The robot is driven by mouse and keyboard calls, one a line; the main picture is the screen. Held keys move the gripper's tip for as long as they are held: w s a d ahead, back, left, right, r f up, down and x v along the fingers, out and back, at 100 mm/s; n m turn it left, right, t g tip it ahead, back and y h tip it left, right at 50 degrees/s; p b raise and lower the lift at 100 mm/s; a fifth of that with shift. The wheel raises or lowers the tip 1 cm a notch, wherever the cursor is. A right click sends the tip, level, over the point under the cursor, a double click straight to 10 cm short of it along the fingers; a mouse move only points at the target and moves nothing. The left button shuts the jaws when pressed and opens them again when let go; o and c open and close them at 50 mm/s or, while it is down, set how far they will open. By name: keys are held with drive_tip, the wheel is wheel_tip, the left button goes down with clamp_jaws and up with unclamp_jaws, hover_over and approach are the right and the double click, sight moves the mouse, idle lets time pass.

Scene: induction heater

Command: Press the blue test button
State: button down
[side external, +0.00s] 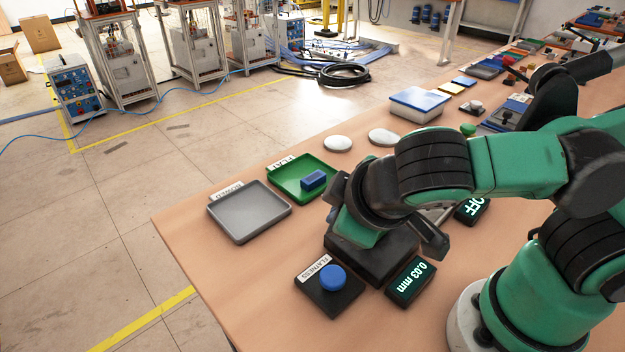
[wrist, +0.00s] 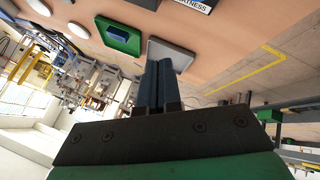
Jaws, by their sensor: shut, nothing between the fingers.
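The blue test button (side external: 332,278) is a round cap on a black box (side external: 322,301) labelled FLATNESS, near the front of the table. In the side view my wrist is above and behind the button, apart from it, and its fingertips cannot be made out. In the wrist view my gripper (wrist: 158,63) is shut and empty, its dark fingers overlapping the grey tray in the picture. The wrist view shows only the label (wrist: 197,4) at the top edge; the button itself is out of frame there.
A display (side external: 410,281) beside the button box reads 0.03 mm. A grey tray (side external: 238,233) is empty; a green tray (side external: 284,181) holds a blue block (side external: 314,180). The table's front left corner is clear.

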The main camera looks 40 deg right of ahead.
sight(335, 277)
drive_tip(key=shift+f, duration=4.35)
drive_tip(key=shift+r, duration=2.5)
drive_tip(key=w+d+r+m+y, duration=0.1)
drive_tip(key=w+d+r+m, duration=0.1)
drive_tip(key=d, duration=0.3)
drive_tip(key=w+d+r+m+y, duration=0.1)
drive_tip(key=w+d+r+m, duration=0.1)
drive_tip(key=d, duration=0.3)
drive_tip(key=shift+w+m+y, duration=0.3)
drive_tip(key=shift+w+m, duration=0.05)
drive_tip(key=shift+m, duration=0.15)
